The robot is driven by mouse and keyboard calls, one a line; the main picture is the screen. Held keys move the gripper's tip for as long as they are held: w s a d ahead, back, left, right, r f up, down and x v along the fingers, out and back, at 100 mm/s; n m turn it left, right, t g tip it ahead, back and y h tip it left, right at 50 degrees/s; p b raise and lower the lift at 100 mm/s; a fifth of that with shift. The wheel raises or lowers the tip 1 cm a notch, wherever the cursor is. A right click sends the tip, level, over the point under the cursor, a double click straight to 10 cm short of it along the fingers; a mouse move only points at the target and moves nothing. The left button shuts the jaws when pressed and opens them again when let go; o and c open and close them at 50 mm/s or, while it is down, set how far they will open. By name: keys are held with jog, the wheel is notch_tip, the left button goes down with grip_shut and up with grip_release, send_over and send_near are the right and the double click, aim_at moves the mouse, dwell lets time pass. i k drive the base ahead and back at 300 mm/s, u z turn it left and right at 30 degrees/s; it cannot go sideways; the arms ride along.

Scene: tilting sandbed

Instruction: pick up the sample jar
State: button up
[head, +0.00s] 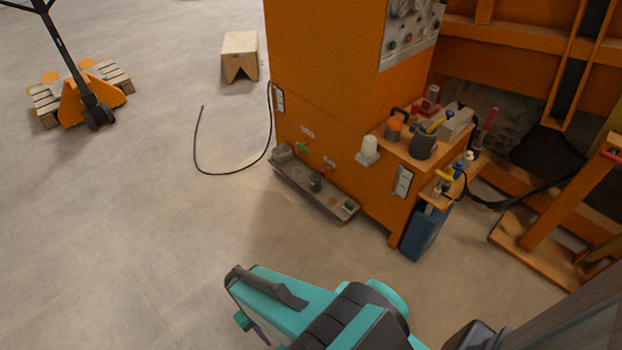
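I cannot tell for sure which item is the sample jar. A small orange jar-like container (393,129) stands on the orange side shelf of the machine, at right of centre in the head view. A dark grey cup (423,143) with tools in it stands close to its right. A white rounded container (369,151) is at the cabinet's side, just left of the shelf. My teal and black arm reaches in at the bottom. What seems to be my gripper (252,324) is at the bottom edge, well apart from the shelf; its fingers are not clear.
The orange machine cabinet (320,70) fills the middle. A low grey ledge (322,195) with small items runs along its foot. A blue bin (425,232) stands below the shelf. A black cable (197,150) lies on the floor. Open floor spreads left, towards a pallet jack (85,100).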

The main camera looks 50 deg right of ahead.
aim_at(316, 183)
jog(key=u, duration=0.1)
jog(key=i, duration=0.95)
jog(key=u, duration=0.3)
